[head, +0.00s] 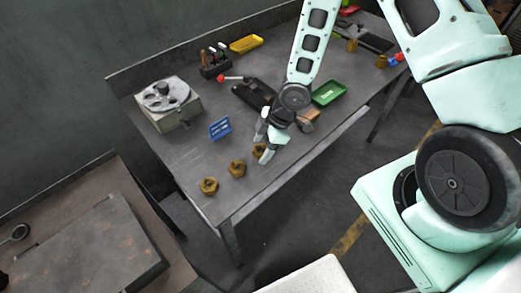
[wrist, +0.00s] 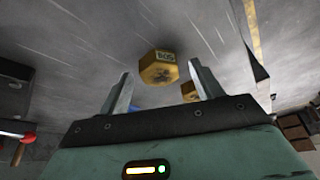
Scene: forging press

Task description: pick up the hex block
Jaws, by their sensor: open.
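Several brass-coloured hex blocks stand in a row near the front edge of the grey workbench (head: 185,148). In the head view, one hex block (head: 209,186) is at the corner, another hex block (head: 237,168) is in the middle, and a third hex block (head: 258,149) is partly hidden by my gripper (head: 262,143). In the wrist view, my gripper (wrist: 159,72) is open and empty. A hex block with a label (wrist: 158,68) shows between the fingertips and a little beyond them. Another hex block (wrist: 188,91) is partly hidden behind the right finger.
A blue rack (head: 220,128) and a grey device with a round dial (head: 167,102) are left of my gripper. A black tool (head: 254,94), green tray (head: 329,92) and yellow tray (head: 246,44) lie farther back. The bench's front edge is close to the blocks.

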